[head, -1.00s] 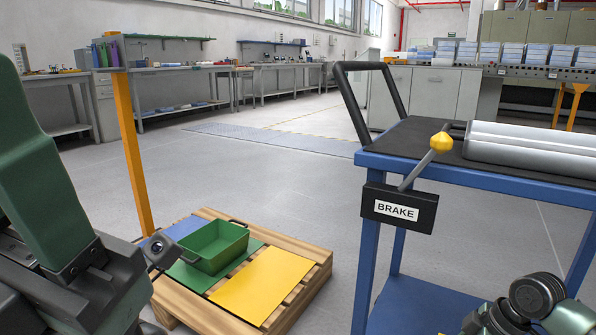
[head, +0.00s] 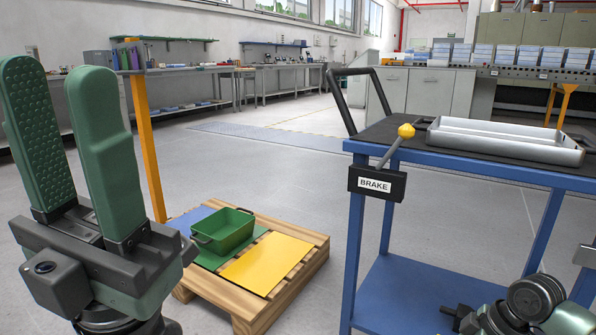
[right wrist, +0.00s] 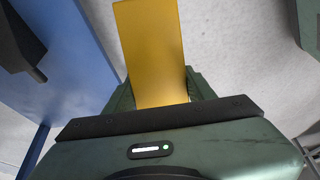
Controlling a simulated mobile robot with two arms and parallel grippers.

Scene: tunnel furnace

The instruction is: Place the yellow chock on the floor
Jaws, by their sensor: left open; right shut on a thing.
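The yellow chock (right wrist: 153,50) shows in the right wrist view as a flat-faced yellow block. It sits between the fingers of my right gripper (right wrist: 158,92), which is shut on it. The pale grey floor shows beyond it, and I cannot tell how high the chock is above the floor. In the head view the chock is hidden; only part of my right arm shows at the lower right. My left gripper (head: 62,135) is open and empty at the left of the head view, its two green fingers pointing up.
A blue cart (head: 470,158) with a BRAKE box (head: 376,184) and a metal tray (head: 505,140) stands at the right. A wooden pallet (head: 295,280) holds a green bin (head: 222,229) and coloured sheets, including a yellow one (head: 266,263). Floor (head: 290,165) behind the pallet is clear.

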